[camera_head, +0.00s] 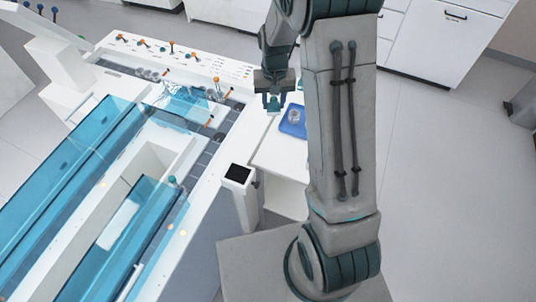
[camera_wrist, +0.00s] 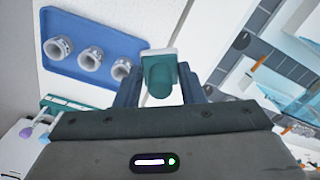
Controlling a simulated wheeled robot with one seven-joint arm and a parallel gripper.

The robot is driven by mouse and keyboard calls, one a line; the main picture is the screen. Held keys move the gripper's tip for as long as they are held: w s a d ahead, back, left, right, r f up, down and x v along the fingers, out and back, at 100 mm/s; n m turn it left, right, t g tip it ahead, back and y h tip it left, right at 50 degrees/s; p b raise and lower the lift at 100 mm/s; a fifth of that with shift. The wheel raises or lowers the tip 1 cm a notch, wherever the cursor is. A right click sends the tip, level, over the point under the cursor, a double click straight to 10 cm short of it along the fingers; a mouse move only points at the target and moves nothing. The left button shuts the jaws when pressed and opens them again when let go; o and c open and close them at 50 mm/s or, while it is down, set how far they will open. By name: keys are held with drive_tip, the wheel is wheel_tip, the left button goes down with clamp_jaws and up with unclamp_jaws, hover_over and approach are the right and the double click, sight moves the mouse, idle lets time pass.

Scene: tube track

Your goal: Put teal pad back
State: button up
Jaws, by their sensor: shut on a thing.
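My gripper (camera_head: 273,98) hangs beside the right edge of the white track machine, left of my upright arm link. It is shut on a small teal block, which I take to be the teal pad (camera_wrist: 158,80). The pad sits between the two fingers (camera_wrist: 158,92) in the wrist view, with a pale, whitish edge at its far end. In the head view the pad (camera_head: 274,103) is a small teal patch below the fingers. I cannot tell which place on the machine belongs to it.
A blue tray (camera_wrist: 100,30) with grey ring-shaped cups lies below, left of the pad in the wrist view; the tray also shows in the head view (camera_head: 284,127). The machine's track (camera_head: 207,148), with clear blue covers (camera_head: 70,180), lies left. A small screen post (camera_head: 238,174) stands in front.

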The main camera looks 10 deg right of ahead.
drive_tip(key=s+f+m+b, duration=0.2)
drive_tip(key=s+m+b, duration=0.35)
drive_tip(key=s, duration=0.35)
drive_tip(key=f, duration=0.9)
drive_tip(key=shift+a+f, duration=0.2)
drive_tip(key=shift+a, duration=0.05)
drive_tip(key=shift+f, duration=0.1)
drive_tip(key=o, duration=1)
